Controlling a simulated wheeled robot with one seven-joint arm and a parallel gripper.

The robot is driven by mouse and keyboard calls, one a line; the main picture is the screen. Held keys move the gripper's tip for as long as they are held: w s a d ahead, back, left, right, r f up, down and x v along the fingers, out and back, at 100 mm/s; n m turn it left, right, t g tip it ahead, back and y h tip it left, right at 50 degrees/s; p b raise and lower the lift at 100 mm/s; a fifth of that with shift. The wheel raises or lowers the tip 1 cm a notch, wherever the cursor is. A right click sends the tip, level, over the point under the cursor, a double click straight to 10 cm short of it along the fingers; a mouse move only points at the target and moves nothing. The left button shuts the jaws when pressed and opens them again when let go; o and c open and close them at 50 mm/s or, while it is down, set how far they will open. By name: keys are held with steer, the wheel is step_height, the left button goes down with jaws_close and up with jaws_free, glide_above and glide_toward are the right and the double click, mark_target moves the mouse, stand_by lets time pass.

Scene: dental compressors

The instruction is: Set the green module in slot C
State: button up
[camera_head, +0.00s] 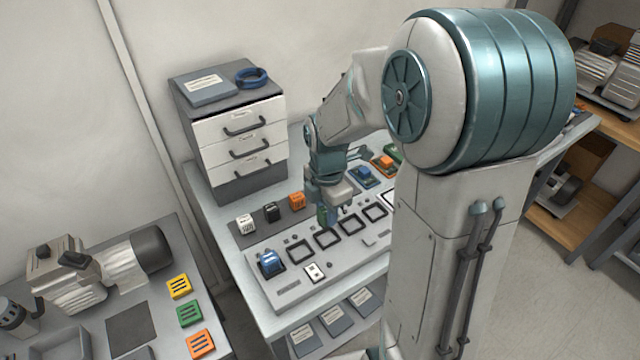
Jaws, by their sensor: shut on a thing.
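My gripper (332,212) is shut on a green module (322,214). It holds the module over the back edge of the grey slotted panel (290,287). The panel has a row of dark-framed square slots: one (299,251) at the left, another (327,238) just below the gripper, and more (350,225) to the right. A blue module (270,262) sits at the panel's left end. Slot letters are too small to read, so I cannot tell which slot is C. My arm hides the panel's right end.
White, black and orange modules (296,201) stand on a dark strip behind the panel. A drawer cabinet (240,140) rises at the back left. More coloured modules (363,176) lie behind my arm. A side bench at left holds yellow, green and orange blocks (200,343).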

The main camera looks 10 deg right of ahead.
mark_target(326, 240)
steer(key=shift+w+f, duration=0.1)
steer(key=shift+w, duration=0.25)
steer(key=shift+s+d+f+b, duration=0.1)
steer(key=shift+s+f+b, duration=0.05)
steer(key=shift+f+b, duration=0.65)
step_height(326, 240, down, 3)
steer(key=b, duration=0.2)
steer(key=shift+f+b, duration=0.15)
steer(key=shift+b, duration=0.2)
steer(key=shift+f, duration=0.15)
steer(key=shift+f, duration=0.35)
steer(key=shift+f+b, duration=0.35)
steer(key=shift+f, duration=0.05)
steer(key=shift+f, duration=0.25)
stand_by(0.3)
